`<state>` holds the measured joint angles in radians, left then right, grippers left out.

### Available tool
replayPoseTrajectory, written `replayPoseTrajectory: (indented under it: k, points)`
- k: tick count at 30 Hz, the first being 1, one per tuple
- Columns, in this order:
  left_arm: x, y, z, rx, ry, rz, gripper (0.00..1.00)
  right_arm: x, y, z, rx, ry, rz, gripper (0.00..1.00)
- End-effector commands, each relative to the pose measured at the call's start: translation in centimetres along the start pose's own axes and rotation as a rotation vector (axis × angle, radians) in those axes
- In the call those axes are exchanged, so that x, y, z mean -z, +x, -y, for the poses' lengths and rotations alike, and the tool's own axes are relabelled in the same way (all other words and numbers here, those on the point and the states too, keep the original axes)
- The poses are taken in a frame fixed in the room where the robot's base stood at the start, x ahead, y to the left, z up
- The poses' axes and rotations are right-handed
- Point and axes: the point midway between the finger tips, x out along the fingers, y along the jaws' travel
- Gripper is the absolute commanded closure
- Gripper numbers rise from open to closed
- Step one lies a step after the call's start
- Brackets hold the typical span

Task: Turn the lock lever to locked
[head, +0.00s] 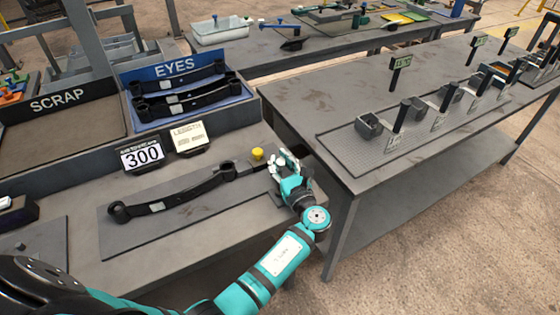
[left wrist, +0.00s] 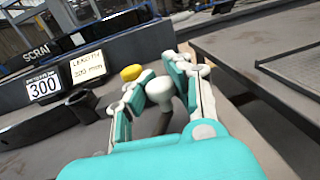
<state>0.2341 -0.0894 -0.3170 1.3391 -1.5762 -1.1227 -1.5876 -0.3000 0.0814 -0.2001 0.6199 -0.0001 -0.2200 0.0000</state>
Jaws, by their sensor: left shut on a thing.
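My left gripper (head: 287,160) is at the right end of the near bench, beside the yellow knob (head: 257,154). In the left wrist view its fingers (left wrist: 158,82) are closed around a pale rounded knob (left wrist: 160,92) on a dark stem, which I take to be the lock lever. In the head view the fingers hide most of the lever, and I cannot read its locked or unlocked position. The yellow knob also shows in the left wrist view (left wrist: 131,72), just left of the fingers. My right gripper is not in view.
A black leaf spring (head: 180,190) lies on the bench plate left of the gripper. Behind it stand a "300" sign (head: 142,154), a length card (head: 188,137), the SCRAP bin (head: 60,103) and the EYES bin (head: 174,69). A table with posts (head: 350,165) stands to the right.

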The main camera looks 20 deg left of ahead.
Motion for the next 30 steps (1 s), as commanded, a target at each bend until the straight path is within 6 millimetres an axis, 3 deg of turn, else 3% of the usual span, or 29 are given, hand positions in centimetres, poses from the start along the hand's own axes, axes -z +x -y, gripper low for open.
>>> replayPoseTrajectory:
  k: [1, 4, 5, 12, 22, 30]
  points:
    - [0.9, -0.5, -0.1, 0.000, 0.005, -0.017, 1.00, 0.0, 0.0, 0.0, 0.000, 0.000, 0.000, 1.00]
    - [0.9, -0.5, -0.1, 0.000, 0.005, -0.017, 1.00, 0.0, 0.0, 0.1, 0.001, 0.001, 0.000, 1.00]
    - [0.8, -0.5, -0.1, 0.000, 0.005, -0.017, 0.82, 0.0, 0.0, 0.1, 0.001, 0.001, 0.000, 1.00]
    - [0.5, -0.3, 0.0, 0.001, 0.003, -0.010, 0.52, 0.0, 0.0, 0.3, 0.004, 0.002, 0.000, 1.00]
    - [0.3, -0.7, 0.0, 0.002, 0.002, -0.006, 0.52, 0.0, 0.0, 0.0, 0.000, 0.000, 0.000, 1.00]
    - [0.5, -5.0, 0.0, 0.003, 0.002, -0.010, 0.52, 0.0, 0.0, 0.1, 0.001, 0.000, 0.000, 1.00]
